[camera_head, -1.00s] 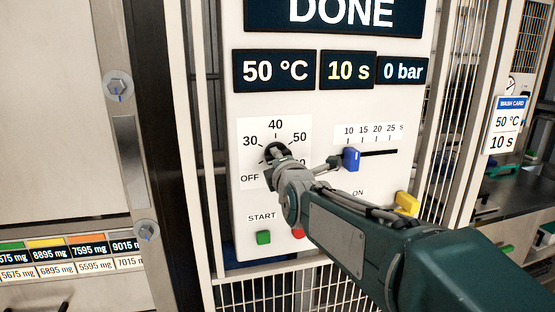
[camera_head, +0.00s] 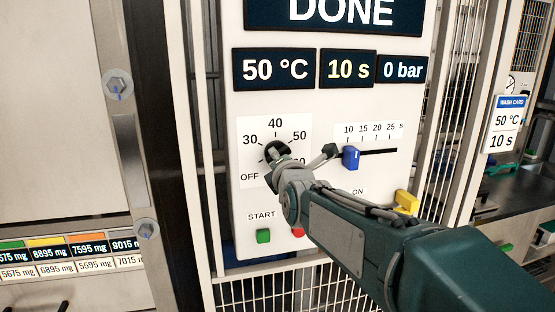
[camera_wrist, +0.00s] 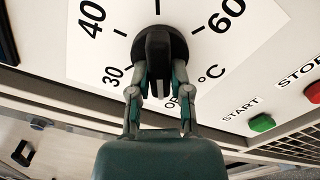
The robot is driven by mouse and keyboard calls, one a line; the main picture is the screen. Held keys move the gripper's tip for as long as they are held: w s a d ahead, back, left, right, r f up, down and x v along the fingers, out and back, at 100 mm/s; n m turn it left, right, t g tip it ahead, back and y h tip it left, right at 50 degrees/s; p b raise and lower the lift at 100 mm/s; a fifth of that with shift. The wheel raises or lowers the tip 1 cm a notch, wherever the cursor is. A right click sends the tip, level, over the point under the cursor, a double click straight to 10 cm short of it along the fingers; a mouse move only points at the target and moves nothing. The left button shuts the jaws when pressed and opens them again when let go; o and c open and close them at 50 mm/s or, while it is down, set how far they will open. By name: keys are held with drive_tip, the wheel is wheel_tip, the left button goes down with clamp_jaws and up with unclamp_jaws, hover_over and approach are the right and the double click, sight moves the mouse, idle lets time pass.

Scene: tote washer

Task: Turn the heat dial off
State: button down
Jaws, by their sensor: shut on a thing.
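The heat dial (camera_head: 277,149) is a black knob on a white scale plate marked OFF, 30, 40, 50 and 60 on the washer panel. It also shows in the wrist view (camera_wrist: 158,45), where its raised grip bar stands between my fingers. My gripper (camera_wrist: 160,82) has one finger on each side of the bar and is shut on it. In the head view my gripper and wrist cover the dial's lower part and some of the scale. The display (camera_head: 274,70) reads 50 °C. The exact pointer direction is hard to tell.
A blue slider (camera_head: 351,157) sits close to the right of my wrist. A green START button (camera_head: 263,236) and a partly hidden red button (camera_head: 297,232) lie below the dial. A yellow switch (camera_head: 407,202) is at the lower right. A wash card (camera_head: 506,126) hangs further right.

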drive_tip(key=c, duration=0.6)
unclamp_jaws()
drive_tip(key=shift+f, duration=0.4)
drive_tip(key=shift+o, duration=0.2)
drive_tip(key=shift+a+r, duration=0.15)
drive_tip(key=v, duration=1.2)
